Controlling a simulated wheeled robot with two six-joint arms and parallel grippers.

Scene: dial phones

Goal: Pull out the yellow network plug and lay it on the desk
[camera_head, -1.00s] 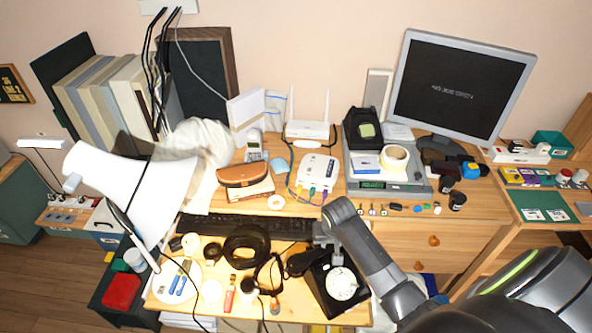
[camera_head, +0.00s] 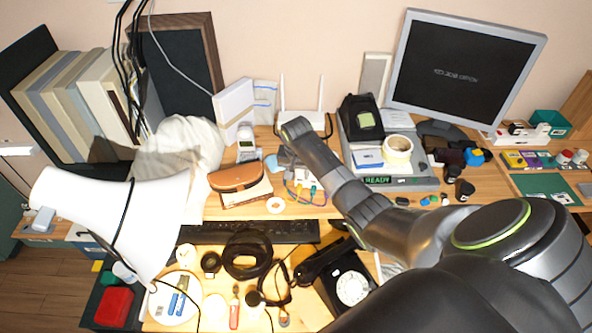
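The white network box (camera_head: 303,174) stands on the desk's raised back part, mostly hidden behind my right arm. Coloured plugs and cables show at its front edge. The yellow plug (camera_head: 298,187) is small and hard to make out there; I cannot tell whether it is fully seated. My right gripper (camera_head: 286,163) points down at the box's left side, close to the plugs, partly covered by its own wrist. Whether its fingers are open or touch anything is too small to tell. My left gripper is not in view.
A brown case (camera_head: 236,177) lies left of the box, and a white router (camera_head: 301,118) with two antennas stands behind it. A black dial phone (camera_head: 350,287) and keyboard (camera_head: 250,231) are in front. A white lamp shade (camera_head: 110,215) fills the left.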

